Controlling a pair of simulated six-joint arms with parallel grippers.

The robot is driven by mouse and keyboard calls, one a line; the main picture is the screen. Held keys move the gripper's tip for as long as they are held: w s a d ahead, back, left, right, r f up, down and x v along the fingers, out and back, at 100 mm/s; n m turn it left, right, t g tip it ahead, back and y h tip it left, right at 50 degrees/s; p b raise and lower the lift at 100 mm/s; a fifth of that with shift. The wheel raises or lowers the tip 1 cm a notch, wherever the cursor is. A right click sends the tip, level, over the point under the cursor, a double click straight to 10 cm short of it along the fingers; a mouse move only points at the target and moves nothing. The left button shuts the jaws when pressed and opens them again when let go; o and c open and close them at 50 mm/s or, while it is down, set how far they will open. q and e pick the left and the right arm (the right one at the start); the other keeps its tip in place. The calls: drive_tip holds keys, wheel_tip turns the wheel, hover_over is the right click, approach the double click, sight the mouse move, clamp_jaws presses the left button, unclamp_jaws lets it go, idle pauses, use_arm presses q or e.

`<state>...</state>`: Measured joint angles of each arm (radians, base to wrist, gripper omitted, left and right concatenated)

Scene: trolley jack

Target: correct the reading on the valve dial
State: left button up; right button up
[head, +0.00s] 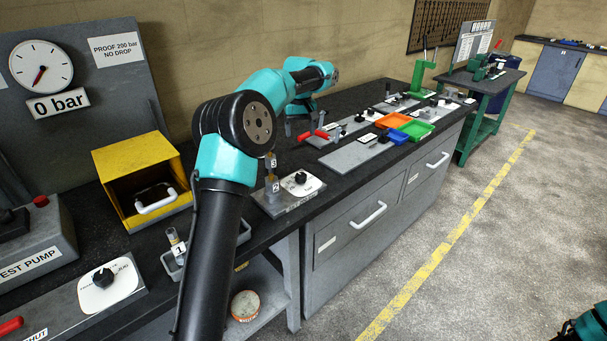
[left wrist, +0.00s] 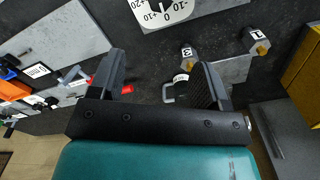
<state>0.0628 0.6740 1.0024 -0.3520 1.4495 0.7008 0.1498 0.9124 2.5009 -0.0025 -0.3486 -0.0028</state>
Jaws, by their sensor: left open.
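In the left wrist view, part of a white dial (left wrist: 175,12) with a scale from +20 to -20 shows at the top edge. Its pointer setting is unclear. My left gripper (head: 298,126) is open and empty over the bench; its fingers (left wrist: 163,75) also show in the left wrist view.
A round gauge (head: 41,64) above a "0 bar" sign (head: 57,103) stands at back left. The floor at right is clear.

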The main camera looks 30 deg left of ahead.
sight(301, 174)
use_arm(q)
wheel_tip(301, 174, down, 18)
drive_tip(key=shift+r, duration=0.25)
idle(0.5)
drive_tip(key=shift+c, duration=0.4)
drive_tip(key=c, duration=0.8)
drive_tip(key=shift+c, duration=0.2)
drive_tip(key=shift+m, duration=0.4)
drive_tip(key=m, duration=0.3)
drive_tip(key=shift+d, duration=0.1)
drive_tip(key=shift+m, duration=2.5)
